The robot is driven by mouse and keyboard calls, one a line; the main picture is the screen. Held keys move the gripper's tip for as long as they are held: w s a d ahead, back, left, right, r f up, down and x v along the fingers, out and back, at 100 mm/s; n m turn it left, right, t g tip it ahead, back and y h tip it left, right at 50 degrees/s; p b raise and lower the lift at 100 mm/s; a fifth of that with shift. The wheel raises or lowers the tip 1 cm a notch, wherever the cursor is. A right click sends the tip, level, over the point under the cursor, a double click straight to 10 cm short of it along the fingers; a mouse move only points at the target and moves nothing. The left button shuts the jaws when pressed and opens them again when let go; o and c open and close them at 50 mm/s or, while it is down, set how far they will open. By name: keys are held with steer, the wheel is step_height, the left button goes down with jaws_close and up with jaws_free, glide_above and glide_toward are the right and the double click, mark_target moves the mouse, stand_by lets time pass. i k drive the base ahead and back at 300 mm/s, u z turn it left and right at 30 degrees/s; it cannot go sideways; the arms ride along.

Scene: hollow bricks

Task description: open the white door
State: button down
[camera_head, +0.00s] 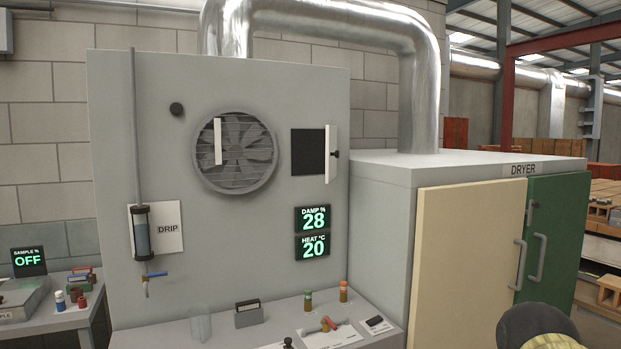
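The dryer cabinet (380,225) stands at the right with two doors on its front. The pale cream-white door (465,265) is the left one and looks shut. Its upright metal handle (520,264) is near its right edge. The green door (560,235) beside it also looks shut, with its own handle (540,257) near its left edge. A small white panel (330,153) with a black knob stands beside a dark square opening (308,152) in the grey panel. My gripper's fingers do not show.
A dark rounded shape with a yellowish part (538,330) covers the lower right, in front of the doors' lower area. A ledge (235,333) with small bottles and tools runs below the grey panel. A side table (50,320) is at left.

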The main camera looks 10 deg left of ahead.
mark_target(332, 154)
steer(key=z, duration=0.4)
steer(key=k, duration=0.2)
steer(key=u, duration=1.45)
steer(key=i, duration=1.35)
steer(key=z, duration=0.5)
